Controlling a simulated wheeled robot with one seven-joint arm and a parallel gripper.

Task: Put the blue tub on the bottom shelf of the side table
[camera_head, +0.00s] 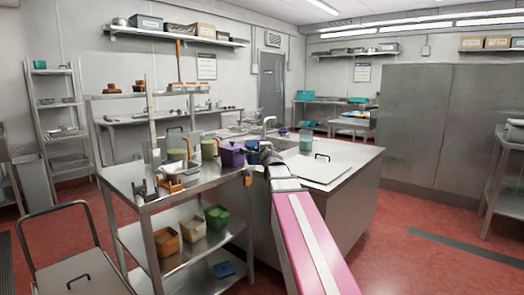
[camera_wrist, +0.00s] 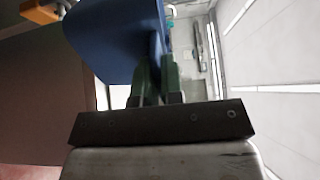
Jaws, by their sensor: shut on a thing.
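The blue tub (camera_wrist: 110,38) fills the upper left of the wrist view, and part of it is cut off by the frame. My gripper (camera_wrist: 159,78) has its green fingers shut on the tub's wall or edge. In the head view my pink and white arm reaches forward to the right end of the steel side table (camera_head: 150,200), and the gripper and tub are mostly hidden behind my wrist.
A purple pot (camera_head: 231,154) and other vessels stand on the side table's top. A flat cart (camera_head: 85,275) with a handle is at the front left. Red floor is open at the right.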

